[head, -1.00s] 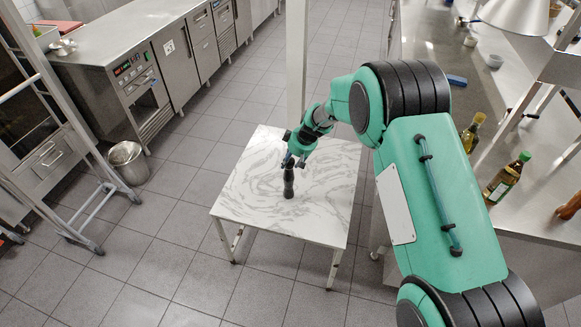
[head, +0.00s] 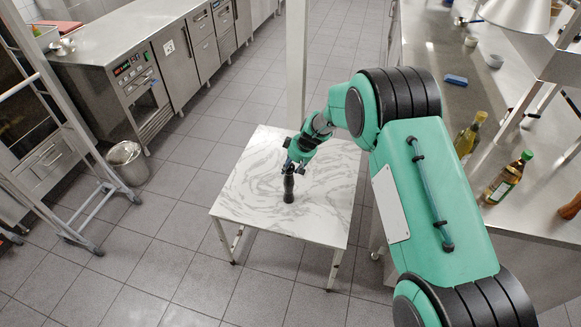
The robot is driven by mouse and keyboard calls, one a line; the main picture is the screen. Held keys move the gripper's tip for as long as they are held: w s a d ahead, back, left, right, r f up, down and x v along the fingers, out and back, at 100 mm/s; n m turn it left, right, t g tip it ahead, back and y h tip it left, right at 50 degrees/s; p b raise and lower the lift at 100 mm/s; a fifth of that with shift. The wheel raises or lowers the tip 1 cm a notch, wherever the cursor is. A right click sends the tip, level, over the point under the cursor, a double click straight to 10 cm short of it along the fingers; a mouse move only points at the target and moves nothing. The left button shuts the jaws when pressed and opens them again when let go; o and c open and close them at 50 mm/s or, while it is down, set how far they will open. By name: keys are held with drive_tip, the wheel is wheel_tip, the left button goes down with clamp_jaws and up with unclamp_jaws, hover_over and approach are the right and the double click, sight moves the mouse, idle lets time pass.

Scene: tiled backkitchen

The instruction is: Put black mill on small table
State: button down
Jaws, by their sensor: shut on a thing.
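The black mill (head: 288,190) is upright at the middle of the small table (head: 245,208), which has a white marbled top. The mill's base appears to be on or just above the tabletop; I cannot tell for sure whether it touches. My gripper (head: 289,170) is shut on the top of the black mill from above. The gripper fingers hide the upper end of the mill.
A steel counter at the right holds two bottles (head: 468,135), a blue sponge (head: 456,80) and small bowls (head: 494,61). A metal bin (head: 127,163) stands on the floor at left, near a wheeled rack (head: 100,190). The tabletop around the mill is clear.

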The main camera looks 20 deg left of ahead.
drive_tip(key=c, duration=1)
unclamp_jaws()
drive_tip(key=shift+r, duration=0.1)
drive_tip(key=p+v, duration=0.2)
drive_tip(key=v, duration=1)
drive_tip(key=shift+d, duration=0.1)
